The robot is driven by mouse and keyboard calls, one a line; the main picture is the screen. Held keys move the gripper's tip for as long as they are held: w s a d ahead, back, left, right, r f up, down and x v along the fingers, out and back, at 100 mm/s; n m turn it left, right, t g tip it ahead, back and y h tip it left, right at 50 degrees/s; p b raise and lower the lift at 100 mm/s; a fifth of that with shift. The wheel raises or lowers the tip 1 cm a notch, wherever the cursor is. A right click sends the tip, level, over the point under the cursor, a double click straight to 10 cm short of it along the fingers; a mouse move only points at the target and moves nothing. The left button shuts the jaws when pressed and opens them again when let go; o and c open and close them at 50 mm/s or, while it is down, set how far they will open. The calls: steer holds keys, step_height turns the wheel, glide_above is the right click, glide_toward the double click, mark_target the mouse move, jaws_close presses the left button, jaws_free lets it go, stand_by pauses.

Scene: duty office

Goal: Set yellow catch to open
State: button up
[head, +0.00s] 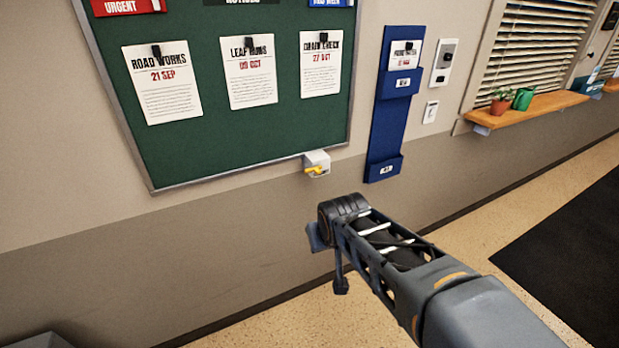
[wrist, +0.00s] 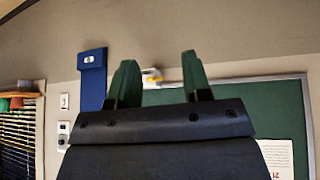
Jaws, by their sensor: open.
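The yellow catch (head: 315,170) is a small lever on a pale box mounted on the wall, just under the lower right edge of the green notice board. Its lever points left in the head view. In the wrist view, which looks upside down, the yellow catch (wrist: 152,78) shows between my two fingers, beyond them. My gripper (wrist: 158,75) is open and empty, apart from the catch. In the head view my arm reaches in from the lower right, and its end is below and in front of the catch; the fingers are mostly hidden there.
The green notice board (head: 215,140) holds several pinned sheets. A blue wall holder (head: 385,125) hangs right of the catch. Wall switches (head: 430,111) and a wooden sill (head: 530,109) with a plant pot (head: 500,103) are further right. The wall below the board is bare.

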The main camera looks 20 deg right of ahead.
steer(key=w+d+f+t+h+b, duration=0.25)
steer(key=w+d+t, duration=0.25)
steer(key=w+d, duration=0.55)
steer(key=n+t+y+b, duration=0.2)
steer(key=t+y+b, duration=0.25)
steer(key=t, duration=0.25)
glide_toward(319, 173)
steer(key=shift+y, duration=0.5)
steer(key=w, duration=0.4)
steer(key=w+p, duration=0.1)
steer(key=w, duration=0.4)
steer(key=shift+w+a+p, duration=0.15)
steer(key=shift+a+p, duration=0.05)
steer(key=shift+p, duration=0.1)
jaws_close()
